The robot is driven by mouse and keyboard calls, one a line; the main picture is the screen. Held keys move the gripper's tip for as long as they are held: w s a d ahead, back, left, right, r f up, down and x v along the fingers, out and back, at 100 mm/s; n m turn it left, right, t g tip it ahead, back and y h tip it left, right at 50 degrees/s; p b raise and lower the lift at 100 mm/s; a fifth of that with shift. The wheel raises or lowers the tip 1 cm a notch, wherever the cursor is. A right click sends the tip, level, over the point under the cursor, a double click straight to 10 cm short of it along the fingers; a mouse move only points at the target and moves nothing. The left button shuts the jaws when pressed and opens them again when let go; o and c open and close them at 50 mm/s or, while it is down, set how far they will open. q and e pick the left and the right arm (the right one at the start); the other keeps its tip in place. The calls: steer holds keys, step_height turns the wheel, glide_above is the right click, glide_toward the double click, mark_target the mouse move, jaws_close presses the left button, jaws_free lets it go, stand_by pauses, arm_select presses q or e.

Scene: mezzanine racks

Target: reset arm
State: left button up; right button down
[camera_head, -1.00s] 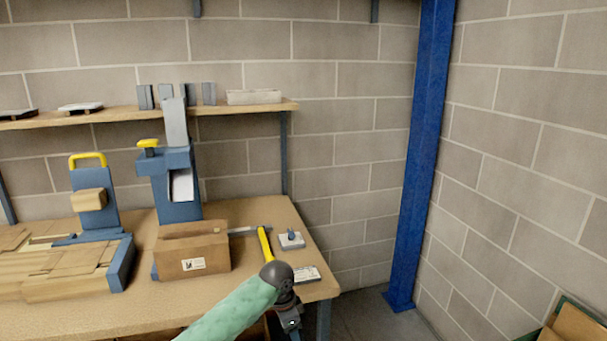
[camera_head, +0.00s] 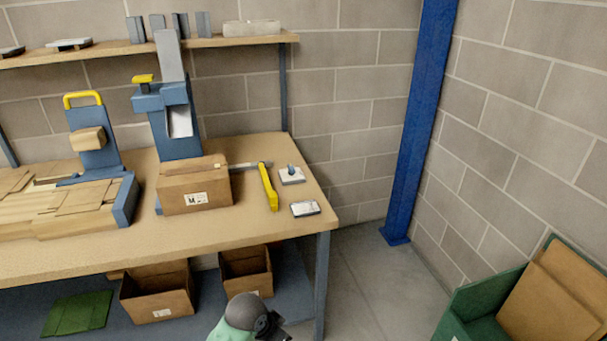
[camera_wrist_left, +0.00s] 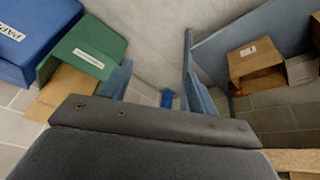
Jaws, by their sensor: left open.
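My left arm's green and dark wrist part (camera_head: 248,318) shows at the bottom edge of the head view, in front of the workbench (camera_head: 110,240). Its fingers are not seen there. In the left wrist view my left gripper (camera_wrist_left: 157,82) is open, its two blue-grey fingers apart with nothing between them but floor further off. My right gripper is in neither view.
A cardboard box (camera_head: 194,190), a yellow-handled tool (camera_head: 269,187) and small items lie on the bench. Open boxes (camera_head: 158,296) stand on its lower shelf. A green bin (camera_head: 470,305) with cardboard stands right, also in the wrist view (camera_wrist_left: 88,50). Floor between is clear.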

arm_select(q)
steer(key=s+a+n+t+y, duration=0.1)
steer(key=s+a+n+y, duration=0.15)
steer(key=s+a, duration=0.65)
steer(key=s+a+n+y, duration=0.1)
steer(key=s+a+n, duration=0.4)
steer(key=s, duration=0.6)
steer(key=s+f+g, duration=0.1)
steer(key=s+f, duration=0.1)
steer(key=f, duration=2.1)
steer(key=s+d+f+m, duration=0.1)
steer(key=s+f, duration=0.2)
steer(key=f, duration=2.1)
steer(key=shift+s+g, duration=0.2)
steer(key=shift+g, duration=0.2)
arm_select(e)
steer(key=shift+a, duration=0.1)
arm_select(q)
steer(key=shift+f+h, duration=0.1)
steer(key=shift+h, duration=0.15)
